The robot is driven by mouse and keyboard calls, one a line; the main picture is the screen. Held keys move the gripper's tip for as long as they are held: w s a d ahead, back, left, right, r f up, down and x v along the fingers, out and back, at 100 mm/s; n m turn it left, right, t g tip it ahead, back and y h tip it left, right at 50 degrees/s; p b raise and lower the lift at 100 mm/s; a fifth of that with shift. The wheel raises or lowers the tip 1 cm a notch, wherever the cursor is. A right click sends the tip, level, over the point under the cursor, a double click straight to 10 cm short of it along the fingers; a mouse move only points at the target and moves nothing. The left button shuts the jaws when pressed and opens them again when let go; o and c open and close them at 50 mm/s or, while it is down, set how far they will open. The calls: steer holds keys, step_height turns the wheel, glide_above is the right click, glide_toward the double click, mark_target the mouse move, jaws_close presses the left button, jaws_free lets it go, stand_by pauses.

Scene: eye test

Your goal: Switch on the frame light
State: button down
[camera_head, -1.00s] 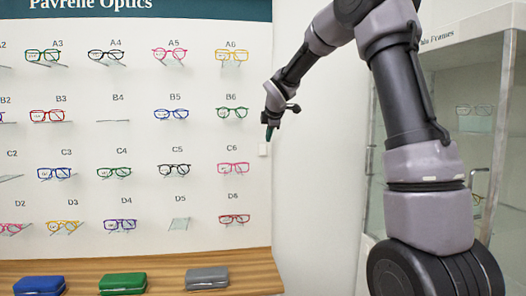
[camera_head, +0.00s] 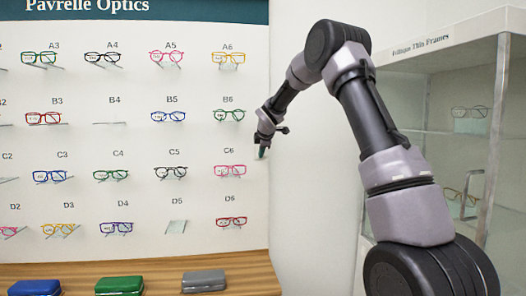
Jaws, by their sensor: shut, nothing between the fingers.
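My gripper (camera_head: 262,153) is at the right end of the wall display, right of the glasses marked B6 and C6. Its fingers are shut with nothing between them and point down. The small white switch plate on the wall is mostly or wholly hidden behind the fingertips. I cannot tell whether the fingers touch it. No lit lamp stands out on the display wall (camera_head: 140,150), and I cannot make out the state of the switch.
Rows of glasses hang on the wall, such as the pink pair at C6 (camera_head: 230,171). A wooden shelf (camera_head: 255,272) below holds blue (camera_head: 48,287), green (camera_head: 119,284) and grey (camera_head: 204,281) cases. A glass cabinet (camera_head: 493,130) stands at the right, beyond my arm.

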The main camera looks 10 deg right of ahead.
steer(key=shift+w, duration=0.55)
steer(key=shift+w+f, duration=0.15)
steer(key=shift+w, duration=0.1)
steer(key=shift+r, duration=1.05)
steer(key=shift+w, duration=0.1)
